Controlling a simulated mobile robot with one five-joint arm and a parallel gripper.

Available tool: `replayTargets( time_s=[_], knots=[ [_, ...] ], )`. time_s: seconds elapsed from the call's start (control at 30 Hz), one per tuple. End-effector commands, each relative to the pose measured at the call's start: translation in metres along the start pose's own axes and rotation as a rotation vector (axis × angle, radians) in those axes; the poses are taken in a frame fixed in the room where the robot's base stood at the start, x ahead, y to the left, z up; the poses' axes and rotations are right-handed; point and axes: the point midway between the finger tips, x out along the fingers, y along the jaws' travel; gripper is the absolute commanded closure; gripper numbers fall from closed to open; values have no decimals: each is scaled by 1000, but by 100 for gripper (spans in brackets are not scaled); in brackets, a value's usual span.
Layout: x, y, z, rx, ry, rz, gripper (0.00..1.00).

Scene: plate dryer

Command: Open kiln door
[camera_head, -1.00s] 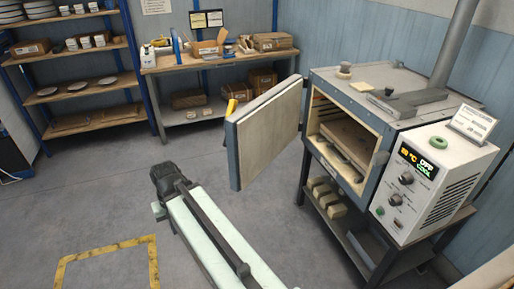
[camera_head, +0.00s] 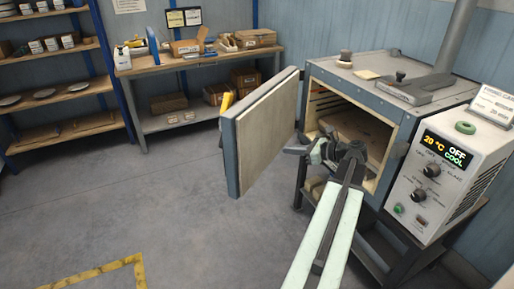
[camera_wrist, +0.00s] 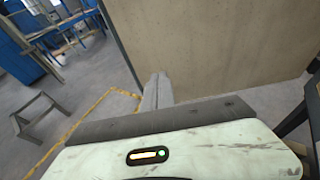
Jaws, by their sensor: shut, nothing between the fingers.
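The kiln (camera_head: 400,112) stands at the right with its front open and its chamber showing. Its door (camera_head: 268,130) is swung well out to the left, pale inner face toward the opening. A yellow handle (camera_head: 227,101) shows at the door's outer left side. My gripper (camera_head: 289,150) is shut and empty, in front of the opening, on the inner side of the door, pointing left at it. In the wrist view the fingers (camera_wrist: 158,84) lie just below the door's inner panel (camera_wrist: 215,45). I cannot tell whether they touch it.
The control box (camera_head: 445,170) at the kiln's right reads 20 °C, OFF, COOL. A workbench (camera_head: 160,66) with boxes and a shelf rack (camera_head: 70,130) stand behind at the left. The floor left of the door is clear, with yellow tape (camera_head: 100,270) marked on it.

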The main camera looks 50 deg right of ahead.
Motion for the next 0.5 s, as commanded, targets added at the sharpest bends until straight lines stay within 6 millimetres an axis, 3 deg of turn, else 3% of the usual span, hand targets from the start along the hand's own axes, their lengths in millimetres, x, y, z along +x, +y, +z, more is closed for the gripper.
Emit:
replayTargets(
  time_s=[0.17, 0.5],
  knots=[
    [14, 0, -2, -3, 2, 2, 100],
    [86, 0, -4, -5, 4, 4, 100]
  ],
)
